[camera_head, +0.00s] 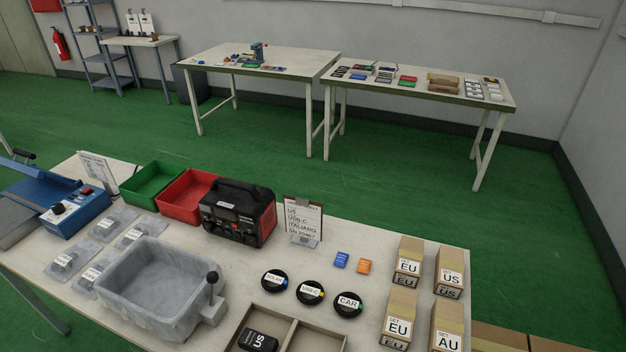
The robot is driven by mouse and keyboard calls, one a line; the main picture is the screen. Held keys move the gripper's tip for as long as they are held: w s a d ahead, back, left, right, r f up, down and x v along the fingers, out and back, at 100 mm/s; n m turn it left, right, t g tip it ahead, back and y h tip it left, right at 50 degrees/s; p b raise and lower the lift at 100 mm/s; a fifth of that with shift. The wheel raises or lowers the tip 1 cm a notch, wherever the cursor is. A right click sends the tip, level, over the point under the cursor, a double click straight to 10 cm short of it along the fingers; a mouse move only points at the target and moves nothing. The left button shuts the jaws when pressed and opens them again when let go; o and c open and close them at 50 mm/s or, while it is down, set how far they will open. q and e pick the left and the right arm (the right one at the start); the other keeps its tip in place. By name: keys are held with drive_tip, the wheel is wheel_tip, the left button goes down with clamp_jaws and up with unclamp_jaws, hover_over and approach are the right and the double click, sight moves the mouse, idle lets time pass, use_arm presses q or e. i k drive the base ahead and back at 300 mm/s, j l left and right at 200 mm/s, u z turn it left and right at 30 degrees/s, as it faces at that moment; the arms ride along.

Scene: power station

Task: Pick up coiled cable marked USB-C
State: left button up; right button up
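Three black round coiled cables lie in a row on the near table (230,262). The middle one, the coiled cable marked USB-C (310,292), has a white label. The coil to its left (274,281) has a label that is hard to read, perhaps SOLAR. The coil to its right (348,304) is marked CAR. All three lie flat and apart from each other. Neither of my grippers shows in the head view.
A divided tray (300,322) holding a black item marked US is just in front of the coils. A grey bin (165,285) with a lever stands left, a black power unit (238,213) and clipboard (303,218) behind, and boxes (409,259) marked EU, US and AU right.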

sight(306, 287)
drive_tip(key=k+j+z, duration=0.15)
drive_tip(key=z, duration=0.2)
drive_tip(key=k+j+z, duration=0.15)
drive_tip(key=z, duration=0.25)
drive_tip(key=k+z, duration=0.35)
drive_tip(key=i+j, duration=0.05)
drive_tip(key=i, duration=0.05)
